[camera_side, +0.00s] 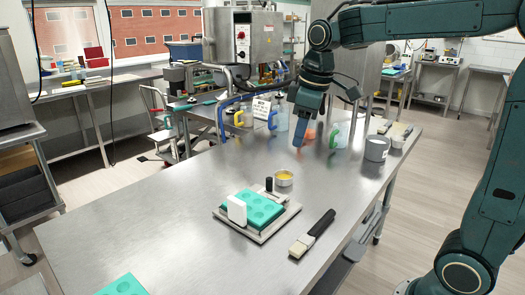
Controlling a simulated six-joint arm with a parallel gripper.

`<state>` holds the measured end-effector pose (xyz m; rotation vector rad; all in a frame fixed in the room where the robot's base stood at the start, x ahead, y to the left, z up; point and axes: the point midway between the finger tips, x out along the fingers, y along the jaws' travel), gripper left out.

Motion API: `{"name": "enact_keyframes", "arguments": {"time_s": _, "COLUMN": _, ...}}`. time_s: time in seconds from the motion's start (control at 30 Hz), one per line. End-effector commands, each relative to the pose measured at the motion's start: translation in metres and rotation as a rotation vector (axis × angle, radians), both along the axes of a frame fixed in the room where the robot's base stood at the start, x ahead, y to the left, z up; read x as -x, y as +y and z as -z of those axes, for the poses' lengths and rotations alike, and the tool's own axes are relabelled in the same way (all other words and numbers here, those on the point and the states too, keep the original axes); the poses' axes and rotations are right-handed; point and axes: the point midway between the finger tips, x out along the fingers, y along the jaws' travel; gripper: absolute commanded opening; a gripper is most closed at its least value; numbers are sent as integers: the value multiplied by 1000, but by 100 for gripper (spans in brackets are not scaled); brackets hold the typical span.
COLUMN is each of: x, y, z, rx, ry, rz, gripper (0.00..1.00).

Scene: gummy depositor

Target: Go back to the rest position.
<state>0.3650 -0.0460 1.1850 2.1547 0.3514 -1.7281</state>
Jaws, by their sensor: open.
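My gripper (301,136) hangs from my dark green arm above the far half of the steel table, with its blue-grey fingers pointing down. It is open, and I see nothing held in it. Its fingertips are in front of the row of jugs in this view. A teal mould (252,208) with round cavities sits on a metal tray (262,237) near the table's middle, left of and nearer than my gripper.
A brush (312,234) lies right of the tray, and a small cup of yellow stuff (284,178) stands behind it. Clear jugs with coloured handles, including a green-handled jug (341,132), and a grey pot (376,149) stand at the far end. The table's left front (130,225) is mostly clear.

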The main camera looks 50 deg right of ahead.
Motion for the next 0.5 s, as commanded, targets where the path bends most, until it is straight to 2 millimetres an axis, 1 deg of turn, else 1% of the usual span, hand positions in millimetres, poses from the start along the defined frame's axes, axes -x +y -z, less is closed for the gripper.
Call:
{"name": "enact_keyframes", "arguments": {"time_s": 0.03, "x": 12, "y": 4, "z": -3, "rx": -5, "ry": -18, "rz": 18, "gripper": 42}}
{"name": "enact_keyframes", "arguments": {"time_s": 0.23, "x": 54, "y": 18, "z": -6, "rx": -30, "ry": -76, "rz": 106, "gripper": 42}}
{"name": "enact_keyframes", "arguments": {"time_s": 0.5, "x": 109, "y": 32, "z": 2, "rx": -75, "ry": -154, "rz": 219, "gripper": 42}}
